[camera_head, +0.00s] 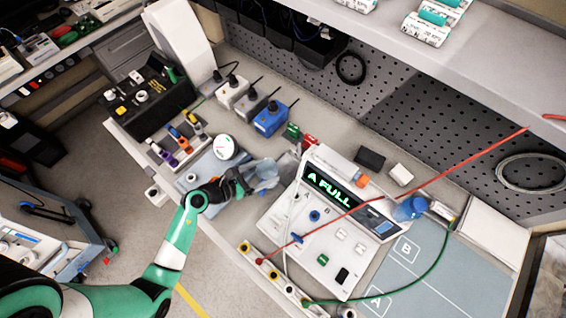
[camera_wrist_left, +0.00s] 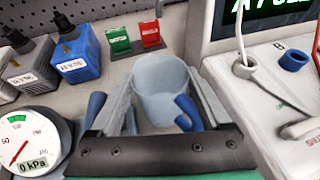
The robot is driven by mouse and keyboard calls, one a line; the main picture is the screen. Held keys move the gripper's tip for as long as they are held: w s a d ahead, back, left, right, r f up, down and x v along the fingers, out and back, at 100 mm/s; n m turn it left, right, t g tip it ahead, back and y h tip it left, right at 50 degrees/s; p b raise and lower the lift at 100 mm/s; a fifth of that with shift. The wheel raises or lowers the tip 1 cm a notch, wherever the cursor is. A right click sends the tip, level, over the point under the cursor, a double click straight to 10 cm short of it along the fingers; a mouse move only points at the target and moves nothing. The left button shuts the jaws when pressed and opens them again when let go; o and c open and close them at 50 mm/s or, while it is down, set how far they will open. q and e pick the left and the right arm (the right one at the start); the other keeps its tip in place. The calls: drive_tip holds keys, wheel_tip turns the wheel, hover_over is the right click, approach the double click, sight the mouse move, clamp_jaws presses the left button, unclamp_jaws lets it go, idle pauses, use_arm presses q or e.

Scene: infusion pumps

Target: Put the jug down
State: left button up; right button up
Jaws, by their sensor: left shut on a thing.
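The jug (camera_wrist_left: 160,85) is a translucent grey-blue cup with a blue handle, seen from above between my fingers in the left wrist view. In the head view it is a pale shape (camera_head: 265,169) at the end of my left arm, left of the white pump console (camera_head: 318,215). My left gripper (camera_head: 252,181) is shut on the jug; its two grey fingers (camera_wrist_left: 165,104) flank the cup in the wrist view. The jug looks roughly upright. I cannot tell whether its base touches the bench. My right gripper is not in view.
A round gauge reading 0 kPa (camera_wrist_left: 30,145) stands close on the left. Blue and grey boxes (camera_wrist_left: 78,52) and green and red blocks (camera_wrist_left: 135,40) stand behind. A blue-grey mat (camera_head: 440,275) marked A and B lies right, with bare areas.

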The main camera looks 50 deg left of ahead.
sight(274, 164)
use_arm(q)
drive_tip(key=w, duration=0.4)
drive_tip(key=shift+d+r, duration=0.2)
drive_tip(key=shift+r, duration=0.15)
drive_tip(key=x, duration=0.2)
drive_tip(key=b+x, duration=0.1)
drive_tip(key=x, duration=0.1)
drive_tip(key=shift+r, duration=0.2)
drive_tip(key=shift+f, duration=0.15)
drive_tip(key=shift+s, duration=0.15)
drive_tip(key=shift+f, duration=0.15)
drive_tip(key=o, duration=1.3)
drive_tip(key=shift+o, duration=0.2)
